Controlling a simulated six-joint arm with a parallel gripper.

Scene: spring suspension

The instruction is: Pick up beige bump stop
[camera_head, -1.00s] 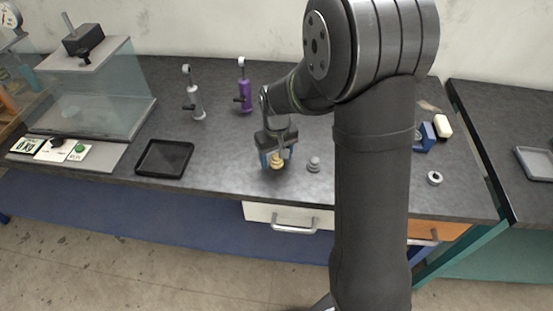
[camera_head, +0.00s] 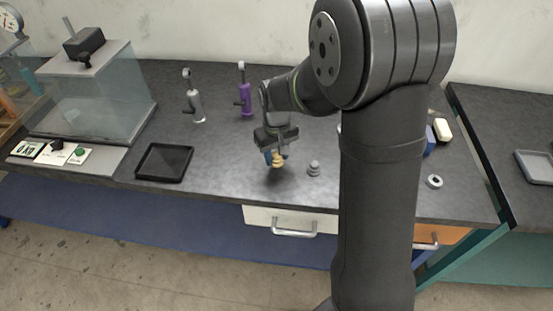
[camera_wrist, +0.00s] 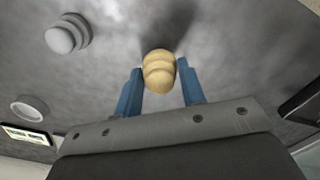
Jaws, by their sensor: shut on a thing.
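The beige bump stop (camera_head: 278,160) is a small ribbed, stepped piece near the front middle of the dark bench. My gripper (camera_head: 274,157) is directly over it with blue fingers pointing down. In the wrist view the bump stop (camera_wrist: 159,70) sits between the tips of the two blue fingers of my gripper (camera_wrist: 160,84), which are shut on it. A dark shadow lies beside it in that view. From the head view I cannot tell clearly whether its base is off the bench.
A similar grey bump stop (camera_head: 314,168) stands just right of my gripper. A black tray (camera_head: 141,172) lies to the left. Grey (camera_head: 195,105) and purple (camera_head: 245,100) shock absorbers stand behind. A metal ring (camera_head: 434,182) and a blue block (camera_head: 429,140) lie at the right.

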